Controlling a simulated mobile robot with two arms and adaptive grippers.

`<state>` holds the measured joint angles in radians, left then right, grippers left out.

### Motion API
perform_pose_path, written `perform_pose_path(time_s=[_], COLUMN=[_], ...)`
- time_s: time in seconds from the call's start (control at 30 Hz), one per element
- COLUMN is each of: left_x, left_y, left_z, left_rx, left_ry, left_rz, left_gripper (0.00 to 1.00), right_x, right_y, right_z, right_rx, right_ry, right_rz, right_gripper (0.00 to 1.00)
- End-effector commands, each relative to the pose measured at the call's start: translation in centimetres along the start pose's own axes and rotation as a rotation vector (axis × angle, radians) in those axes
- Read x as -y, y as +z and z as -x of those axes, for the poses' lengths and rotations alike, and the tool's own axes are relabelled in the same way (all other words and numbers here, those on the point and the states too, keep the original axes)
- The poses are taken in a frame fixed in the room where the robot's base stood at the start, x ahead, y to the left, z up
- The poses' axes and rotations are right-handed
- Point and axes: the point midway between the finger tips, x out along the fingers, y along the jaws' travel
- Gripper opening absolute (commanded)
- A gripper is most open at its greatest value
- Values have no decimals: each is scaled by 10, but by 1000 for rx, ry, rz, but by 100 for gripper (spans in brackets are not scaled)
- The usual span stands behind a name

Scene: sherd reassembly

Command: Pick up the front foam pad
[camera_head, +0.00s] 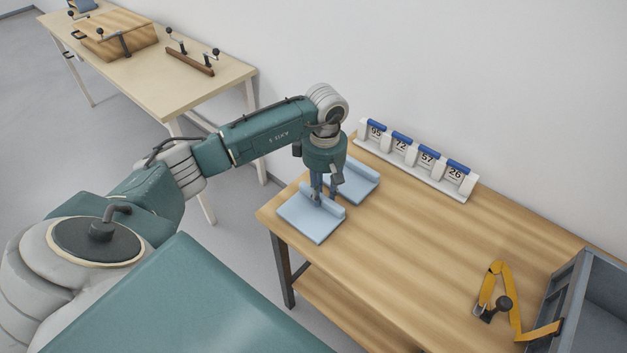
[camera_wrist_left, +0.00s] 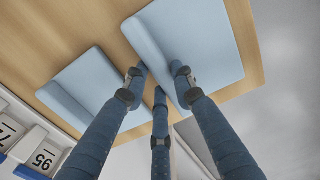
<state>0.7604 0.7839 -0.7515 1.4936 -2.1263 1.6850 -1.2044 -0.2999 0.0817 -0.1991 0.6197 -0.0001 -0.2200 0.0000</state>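The front foam pad (camera_head: 308,219) is a light blue slab with a raised rounded ridge, lying flat near the left front corner of the wooden table. It also shows at the top right of the left wrist view (camera_wrist_left: 205,40). My left gripper (camera_head: 323,196) points down at its ridge. In the left wrist view its fingers (camera_wrist_left: 160,72) are apart, on either side of the ridge. I cannot tell whether they touch the foam. A second, similar foam pad (camera_head: 362,184) lies just behind, also in the left wrist view (camera_wrist_left: 85,88). My right gripper is not in view.
A white rack (camera_head: 410,166) with blue-topped numbered cards stands at the table's back edge by the wall. A yellow jointed tool (camera_head: 490,285) and a grey bin (camera_head: 578,300) are at the right. The table (camera_head: 400,260) is clear in the middle. Another table (camera_head: 145,85) stands back left.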

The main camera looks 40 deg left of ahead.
Motion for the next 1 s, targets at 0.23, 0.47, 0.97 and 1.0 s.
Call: perform_pose_path(time_s=[0.23, 0.47, 0.97, 1.0], left_x=[0, 0, -2, -2], left_y=[0, 0, 0, -1], left_z=[0, 2, 90, 103], left_rx=[0, 0, -1, -2], left_ry=[0, 1, 8, 8], left_rz=[0, 0, -1, 0], left_gripper=[3, 3, 2, 2], right_x=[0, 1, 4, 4], right_y=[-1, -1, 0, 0], right_z=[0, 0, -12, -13], right_rx=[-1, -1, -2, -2], right_ry=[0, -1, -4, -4], right_rz=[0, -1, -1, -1], right_gripper=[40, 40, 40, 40])
